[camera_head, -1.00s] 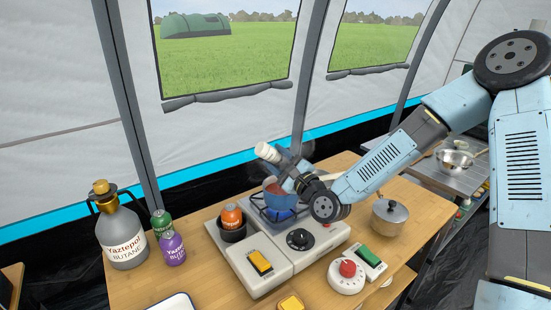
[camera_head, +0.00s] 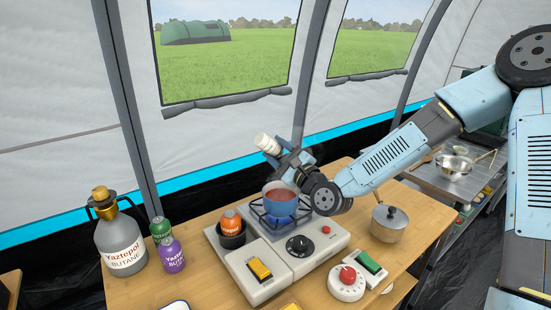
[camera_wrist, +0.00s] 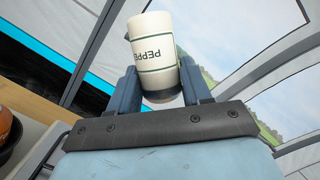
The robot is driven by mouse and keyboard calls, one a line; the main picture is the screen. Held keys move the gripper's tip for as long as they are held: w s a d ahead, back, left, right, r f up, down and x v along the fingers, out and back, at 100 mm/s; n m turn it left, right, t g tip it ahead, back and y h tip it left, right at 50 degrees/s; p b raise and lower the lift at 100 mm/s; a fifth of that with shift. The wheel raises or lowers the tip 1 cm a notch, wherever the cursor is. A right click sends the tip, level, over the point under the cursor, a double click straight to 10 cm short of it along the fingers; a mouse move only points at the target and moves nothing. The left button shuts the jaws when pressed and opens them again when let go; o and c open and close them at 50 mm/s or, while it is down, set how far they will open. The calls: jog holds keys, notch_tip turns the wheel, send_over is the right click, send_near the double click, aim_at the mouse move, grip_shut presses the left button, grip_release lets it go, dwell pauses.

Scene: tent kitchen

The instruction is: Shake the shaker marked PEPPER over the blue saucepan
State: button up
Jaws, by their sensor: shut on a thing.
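The PEPPER shaker (camera_head: 267,144) is a white cylinder with a green-lined label. It is tilted, its white end up and to the left, in the air above and behind the blue saucepan (camera_head: 281,207). My gripper (camera_head: 285,154) is shut on it. In the wrist view the shaker (camera_wrist: 153,45) stands between both fingers of my gripper (camera_wrist: 163,88), its lettering upside down and its dark end near the palm. The saucepan holds reddish-brown food and sits on the stove over a blue flame. Faint steam shows near it.
The stove (camera_head: 322,241) has a black knob and a yellow switch. A lidded pot (camera_head: 389,223) and a red-knobbed timer (camera_head: 347,280) are to the right. A butane bottle (camera_head: 120,240) stands far left.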

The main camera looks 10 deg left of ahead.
jog(key=shift+f, duration=2.3)
jog(key=shift+r, duration=0.1)
jog(key=shift+r, duration=2.2)
jog(key=shift+f, duration=2.3)
